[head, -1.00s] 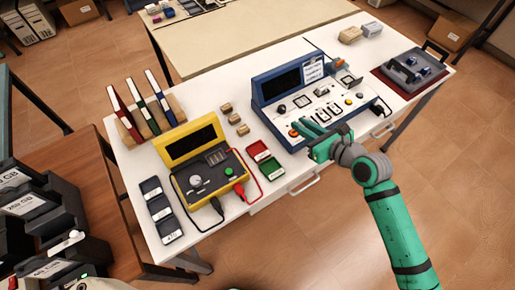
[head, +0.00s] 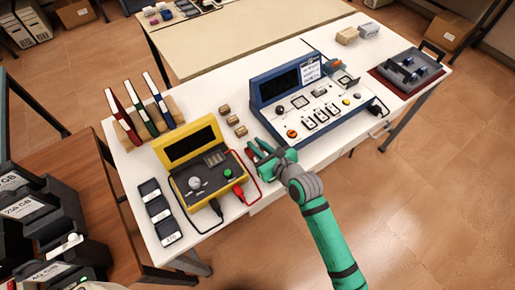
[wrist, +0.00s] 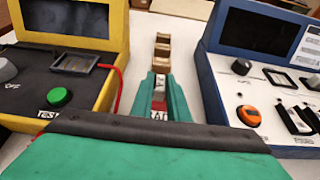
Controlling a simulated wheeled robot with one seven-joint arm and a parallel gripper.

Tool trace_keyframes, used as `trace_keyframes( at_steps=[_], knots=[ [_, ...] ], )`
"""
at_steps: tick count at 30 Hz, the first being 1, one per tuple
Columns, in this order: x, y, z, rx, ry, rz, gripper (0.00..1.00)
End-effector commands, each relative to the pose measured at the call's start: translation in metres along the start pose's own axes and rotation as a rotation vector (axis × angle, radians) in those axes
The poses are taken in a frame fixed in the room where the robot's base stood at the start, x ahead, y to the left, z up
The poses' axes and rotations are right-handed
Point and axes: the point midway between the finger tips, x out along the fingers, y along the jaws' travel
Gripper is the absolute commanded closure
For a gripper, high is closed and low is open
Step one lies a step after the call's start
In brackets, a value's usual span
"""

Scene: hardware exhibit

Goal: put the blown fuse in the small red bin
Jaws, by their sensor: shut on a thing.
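My gripper (head: 262,150) is over the front of the white table, between the yellow tester and the blue console. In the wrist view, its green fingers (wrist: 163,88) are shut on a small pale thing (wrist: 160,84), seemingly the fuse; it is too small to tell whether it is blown. The small red bin (wrist: 157,105) shows between and below the fingers, with part of a white label visible. My fingers and hand hide most of it. I cannot tell how high the held thing is above the bin. The green bin is hidden behind my gripper.
The yellow tester (head: 200,165) with its red lead (head: 258,187) stands close on the left. The blue console (head: 312,104) stands close on the right. Small cardboard boxes (head: 233,120) lie behind. Black devices (head: 158,210) line the left front.

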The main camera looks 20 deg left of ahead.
Motion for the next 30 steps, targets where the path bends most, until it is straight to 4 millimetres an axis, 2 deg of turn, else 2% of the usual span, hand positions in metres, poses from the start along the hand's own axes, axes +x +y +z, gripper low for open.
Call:
trace_keyframes(
  at_steps=[1,5,18,19,30],
  knots=[
    [0.002,-0.002,-0.009,0.0,0.005,-0.002,1.0],
    [0.007,-0.002,-0.021,-0.001,0.004,-0.001,1.0],
    [0.009,-0.004,-0.027,0.0,0.002,-0.004,1.0],
    [0.009,-0.004,-0.027,0.0,0.002,-0.004,0.78],
    [0.007,-0.003,-0.024,-0.001,0.001,-0.004,0.78]
  ],
)
